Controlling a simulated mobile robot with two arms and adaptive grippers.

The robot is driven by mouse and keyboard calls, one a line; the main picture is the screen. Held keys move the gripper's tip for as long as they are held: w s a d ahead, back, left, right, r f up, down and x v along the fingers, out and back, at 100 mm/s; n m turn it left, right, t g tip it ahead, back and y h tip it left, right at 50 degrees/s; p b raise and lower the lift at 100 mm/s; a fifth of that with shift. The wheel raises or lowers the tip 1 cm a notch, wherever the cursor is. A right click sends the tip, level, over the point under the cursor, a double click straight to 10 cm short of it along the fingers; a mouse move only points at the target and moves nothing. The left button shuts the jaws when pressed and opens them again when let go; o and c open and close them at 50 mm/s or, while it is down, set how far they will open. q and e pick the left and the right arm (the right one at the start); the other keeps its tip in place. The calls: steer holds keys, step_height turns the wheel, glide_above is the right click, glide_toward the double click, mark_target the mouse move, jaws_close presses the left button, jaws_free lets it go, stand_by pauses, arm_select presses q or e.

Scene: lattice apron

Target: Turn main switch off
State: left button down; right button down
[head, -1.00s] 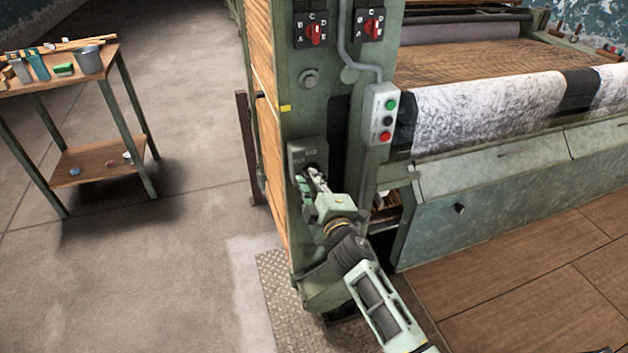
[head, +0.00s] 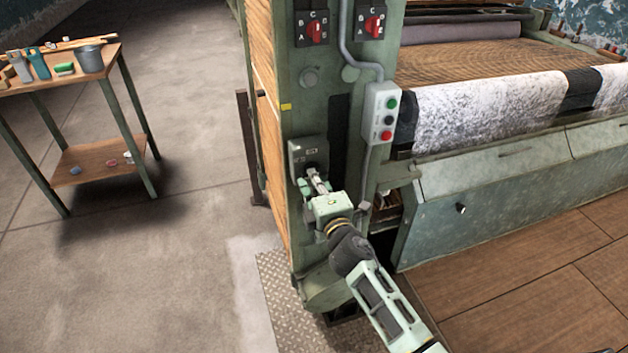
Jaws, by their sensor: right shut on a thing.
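The main switch is a grey-green box (head: 307,153) on the front of the green machine post, below the upper selector switches. A dark round part shows on its face, with small lettering above that I cannot read. My right gripper (head: 315,181) reaches up to it from below right and is shut on the switch's handle. The fingers hide most of the handle, so its exact angle is hard to tell. My left gripper is not in view.
Two red selector switches (head: 316,30) (head: 373,26) sit higher on the post. A push-button box (head: 381,113) hangs right of the main switch. A small work table (head: 100,62) with tools stands at left. The floor between is clear.

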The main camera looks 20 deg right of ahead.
steer(key=shift+f, duration=0.1)
steer(key=c, duration=1.8)
jaws_free()
steer(key=s, duration=1.2)
steer(key=shift+d, duration=0.2)
steer(key=s+d+f+m+g, duration=0.1)
steer(key=s+f+m+g, duration=0.2)
steer(key=f, duration=0.8)
steer(key=s+f+m+g, duration=0.25)
steer(key=s+f, duration=0.35)
steer(key=f, duration=0.6)
steer(key=s+d+f+m+g, duration=0.1)
steer(key=s+f+m+g, duration=0.2)
steer(key=f, duration=0.8)
steer(key=s+f+m+g, duration=0.2)
steer(key=s+f, duration=0.4)
steer(key=s, duration=0.6)
steer(key=s+d+f+m+g+p, duration=0.1)
steer(key=s+f+m+g, duration=0.2)
steer(key=s+f, duration=0.4)
steer(key=s+d+f+m+g, duration=0.1)
steer(key=s+f, duration=0.5)
steer(key=s, duration=1.1)
steer(key=shift+s+d+f+m+g+h+p, duration=0.1)
steer(key=shift+f+m+g+h+p, duration=0.05)
steer(key=shift+m+g, duration=0.4)
steer(key=shift+s+f+m+g+h+p, duration=0.15)
steer(key=shift+m+g, duration=0.15)
steer(key=shift+g, duration=0.4)
